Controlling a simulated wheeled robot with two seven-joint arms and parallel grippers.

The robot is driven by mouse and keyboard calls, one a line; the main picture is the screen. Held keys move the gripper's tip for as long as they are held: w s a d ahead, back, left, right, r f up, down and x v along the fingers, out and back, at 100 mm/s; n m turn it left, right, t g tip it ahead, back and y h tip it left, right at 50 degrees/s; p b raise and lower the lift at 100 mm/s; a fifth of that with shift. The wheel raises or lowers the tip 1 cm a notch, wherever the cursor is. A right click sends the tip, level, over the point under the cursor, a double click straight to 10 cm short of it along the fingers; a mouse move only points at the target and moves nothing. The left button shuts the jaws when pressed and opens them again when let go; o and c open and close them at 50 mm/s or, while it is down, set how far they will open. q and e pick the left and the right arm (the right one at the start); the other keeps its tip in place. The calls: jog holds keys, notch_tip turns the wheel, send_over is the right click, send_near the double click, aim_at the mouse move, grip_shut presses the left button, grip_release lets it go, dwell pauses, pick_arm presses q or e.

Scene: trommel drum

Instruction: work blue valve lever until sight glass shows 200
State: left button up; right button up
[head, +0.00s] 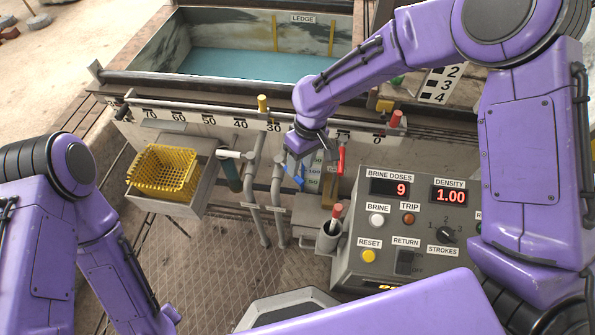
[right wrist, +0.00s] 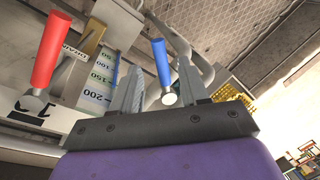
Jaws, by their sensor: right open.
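The blue valve lever (right wrist: 162,65) shows between the two fingers of my right gripper (right wrist: 156,85) in the right wrist view. The fingers are open, with a gap on both sides of the lever. In the head view, my right gripper (head: 300,163) points down at the pipes, and part of the blue lever (head: 299,181) shows below it. The sight glass (right wrist: 97,72) bears marks up to 200; its liquid level cannot be read clearly. It is partly hidden behind my gripper in the head view (head: 314,172). My left gripper is out of view.
A red lever (head: 341,160) stands just right of the sight glass. A control panel (head: 360,252) reads brine doses 9 and density 1.00. A red-handled tool sits in a grey holder (head: 328,240). A yellow basket (head: 163,170) stands left; a tank (head: 250,65) lies behind.

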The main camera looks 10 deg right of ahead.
aim_at(298, 176)
jog(key=f, duration=0.3)
jog(key=shift+s+a+f+b, duration=0.2)
jog(key=shift+a+f+b, duration=0.1)
jog(key=shift+a+f, duration=0.1)
grip_shut()
jog(key=shift+d+r, duration=0.1)
